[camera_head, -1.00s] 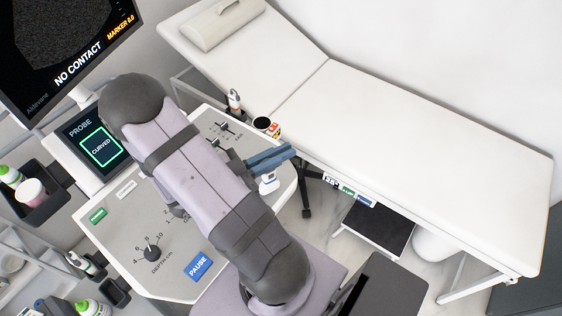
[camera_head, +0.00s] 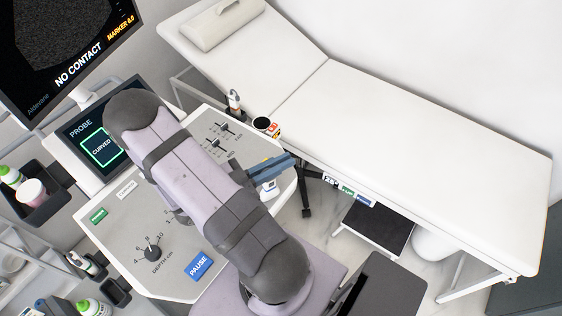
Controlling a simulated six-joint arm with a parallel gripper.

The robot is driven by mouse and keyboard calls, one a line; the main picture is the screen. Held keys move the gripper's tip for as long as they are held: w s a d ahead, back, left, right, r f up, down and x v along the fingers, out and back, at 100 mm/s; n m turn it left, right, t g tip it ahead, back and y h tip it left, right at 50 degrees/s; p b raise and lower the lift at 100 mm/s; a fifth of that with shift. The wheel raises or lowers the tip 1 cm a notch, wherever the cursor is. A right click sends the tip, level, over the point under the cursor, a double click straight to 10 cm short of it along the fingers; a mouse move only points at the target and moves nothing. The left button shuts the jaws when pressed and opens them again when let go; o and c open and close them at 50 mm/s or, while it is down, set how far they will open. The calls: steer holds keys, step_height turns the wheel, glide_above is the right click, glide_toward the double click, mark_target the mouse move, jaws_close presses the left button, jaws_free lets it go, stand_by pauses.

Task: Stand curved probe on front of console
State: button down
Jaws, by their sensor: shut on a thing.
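My gripper (camera_head: 280,163), with blue fingers, is over the right front corner of the console (camera_head: 139,264). It is shut on a white and blue probe (camera_head: 270,189), which I take to be the curved probe. The probe hangs below the fingers, and its upper part is hidden by them. I cannot tell whether its lower end touches the console. The small console screen (camera_head: 101,147) reads PROBE, CURVED. The monitor (camera_head: 65,45) reads NO CONTACT.
Another white probe (camera_head: 234,99) stands at the console's far edge, near a dark round holder (camera_head: 262,123). My arm covers the console's middle. Sliders (camera_head: 217,145), a depth knob (camera_head: 151,252) and a PAUSE button (camera_head: 198,266) sit on its top. A white couch (camera_head: 400,150) is beyond.

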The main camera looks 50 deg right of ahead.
steer(key=shift+f, duration=0.1)
steer(key=c, duration=1.9)
jaws_free()
steer(key=b+v, duration=0.4)
steer(key=v, duration=0.8)
steer(key=shift+w, duration=0.15)
